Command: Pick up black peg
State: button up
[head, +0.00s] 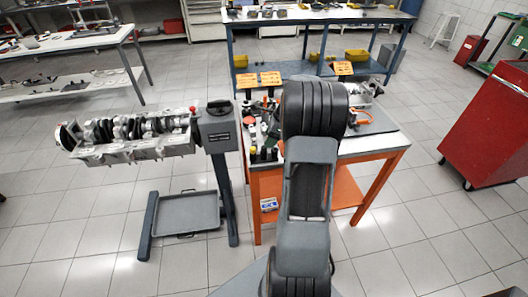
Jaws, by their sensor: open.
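Several small dark upright pieces (264,154) stand at the front left corner of the orange-legged table. They are too small to tell which is the black peg. More dark upright pieces stand by the orange signs at the back of this table. My arm reaches forward over the table and hides its middle. My gripper does not show, as it is hidden behind the arm.
The orange-legged table (385,143) holds an orange ring (361,116) and other parts. An engine block (130,137) sits on a grey stand (229,190) at left, above a grey tray (187,212). A red cabinet (487,125) stands at right.

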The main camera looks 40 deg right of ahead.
aim_at(264, 152)
jog(key=shift+w+x, duration=0.1)
jog(key=shift+x, duration=1.2)
jog(key=shift+w+x, duration=0.15)
jog(key=shift+x, duration=1.1)
jog(key=shift+d, duration=0.15)
jog(key=shift+c, duration=0.4)
grip_shut()
